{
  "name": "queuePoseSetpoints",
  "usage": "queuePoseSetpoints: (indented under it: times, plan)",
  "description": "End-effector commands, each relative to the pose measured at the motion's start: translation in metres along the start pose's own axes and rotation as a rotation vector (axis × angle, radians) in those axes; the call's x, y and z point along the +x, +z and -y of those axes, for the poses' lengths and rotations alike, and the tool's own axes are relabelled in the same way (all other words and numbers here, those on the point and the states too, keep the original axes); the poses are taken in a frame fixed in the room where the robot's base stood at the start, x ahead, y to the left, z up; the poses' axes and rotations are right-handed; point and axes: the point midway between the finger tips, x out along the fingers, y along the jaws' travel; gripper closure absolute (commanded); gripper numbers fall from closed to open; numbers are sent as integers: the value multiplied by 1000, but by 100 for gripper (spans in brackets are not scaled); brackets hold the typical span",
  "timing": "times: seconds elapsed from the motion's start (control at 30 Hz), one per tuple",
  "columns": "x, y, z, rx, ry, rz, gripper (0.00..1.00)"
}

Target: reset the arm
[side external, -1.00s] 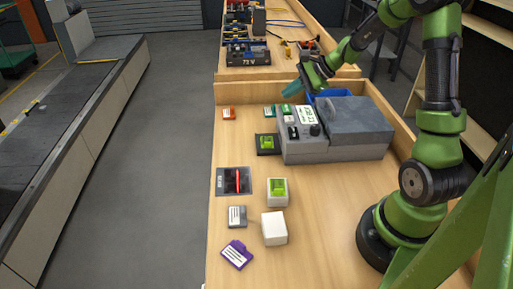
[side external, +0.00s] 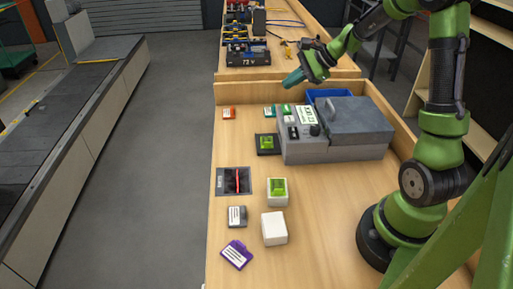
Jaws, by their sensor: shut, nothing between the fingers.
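My gripper (side external: 291,80) is in the air above the back edge of the near workbench, just behind and above the grey machine. Its teal fingers point down and to the left, are shut and hold nothing. My green and black arm reaches in from the right side. The fingertips look apart from every object.
The grey machine (side external: 306,150) with a lidded box stands on the bench (side external: 330,225), a blue bin (side external: 325,95) behind it. Green blocks, a white cube (side external: 274,228), a red-handled switch panel (side external: 234,181) and small tags lie left.

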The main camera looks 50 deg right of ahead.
Motion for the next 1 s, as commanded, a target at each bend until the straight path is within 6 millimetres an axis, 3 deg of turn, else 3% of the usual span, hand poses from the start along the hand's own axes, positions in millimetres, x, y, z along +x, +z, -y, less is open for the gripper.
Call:
queuePoseSetpoints:
  times: [0.07,0.17,0.6,0.8,1.0]
  plan:
    - [1,-2,-5,-27,17,-10,100]
    - [-1,-1,-27,-111,84,-36,100]
    - [-70,132,-139,-1112,304,-120,100]
    - [-98,167,-174,-1460,260,-148,100]
    - [-111,191,-183,-1573,181,-134,100]
